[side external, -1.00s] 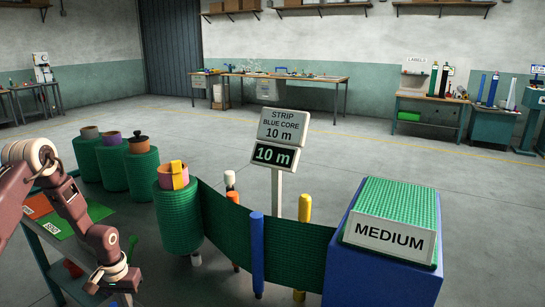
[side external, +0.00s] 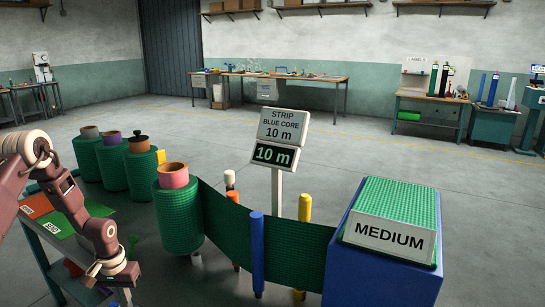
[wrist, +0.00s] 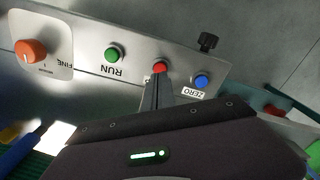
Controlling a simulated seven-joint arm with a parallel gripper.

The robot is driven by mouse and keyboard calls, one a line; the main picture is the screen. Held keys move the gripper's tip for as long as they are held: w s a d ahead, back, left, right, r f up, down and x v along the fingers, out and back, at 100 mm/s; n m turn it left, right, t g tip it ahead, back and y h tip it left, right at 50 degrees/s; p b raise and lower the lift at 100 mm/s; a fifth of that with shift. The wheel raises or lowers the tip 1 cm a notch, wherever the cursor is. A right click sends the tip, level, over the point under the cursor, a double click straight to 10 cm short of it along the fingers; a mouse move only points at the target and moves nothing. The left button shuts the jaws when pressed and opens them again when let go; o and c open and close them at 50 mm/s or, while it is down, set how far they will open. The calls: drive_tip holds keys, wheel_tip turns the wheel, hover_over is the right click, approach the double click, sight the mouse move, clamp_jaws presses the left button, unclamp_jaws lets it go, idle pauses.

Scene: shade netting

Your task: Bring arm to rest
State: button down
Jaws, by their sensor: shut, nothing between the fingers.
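My gripper (wrist: 158,82) is shut and empty. In the wrist view its fingertips point at a red button (wrist: 159,67) on a grey control panel (wrist: 90,35); I cannot tell whether they touch it. In the side view my gripper (side external: 117,277) hangs low at the left, beside the front green netting roll (side external: 178,220). A strip of dark green netting (side external: 295,242) runs from that roll to a blue block labelled MEDIUM (side external: 335,285). A sign (side external: 282,127) reads STRIP BLUE CORE 10 m, with a 10 m display (side external: 273,155) below.
The panel has a green RUN button (wrist: 112,54), a blue ZERO button (wrist: 201,80), an orange knob (wrist: 30,51) and a black knob (wrist: 208,41). Several green rolls stand behind the front roll. Blue (side external: 257,255) and yellow (side external: 304,208) posts flank the strip. Open floor lies beyond.

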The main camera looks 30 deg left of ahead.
drive_tip(key=shift+r, duration=1.4)
drive_tip(key=s+d+r+m+t, duration=0.1)
drive_tip(key=d+r, duration=0.3)
drive_tip(key=r, duration=0.4)
drive_tip(key=d+r+m+t+y, duration=0.1)
drive_tip(key=d+r, duration=0.2)
drive_tip(key=r, duration=0.5)
drive_tip(key=s+d+r+m, duration=0.1)
drive_tip(key=d+r, duration=0.3)
drive_tip(key=r, duration=0.4)
drive_tip(key=s+d+r+m+t, duration=0.1)
drive_tip(key=s+d+r, duration=0.2)
drive_tip(key=s, duration=0.2)
drive_tip(key=s+d+r+m+t, duration=0.1)
drive_tip(key=s+d+r, duration=0.2)
drive_tip(key=s, duration=0.3)
drive_tip(key=s+d+r+m+t+h, duration=0.1)
drive_tip(key=s+d+r, duration=0.2)
drive_tip(key=s+d, duration=0.2)
drive_tip(key=shift+s+t, duration=0.3)
drive_tip(key=shift+s, duration=0.4)
drive_tip(key=shift+r, duration=0.1)
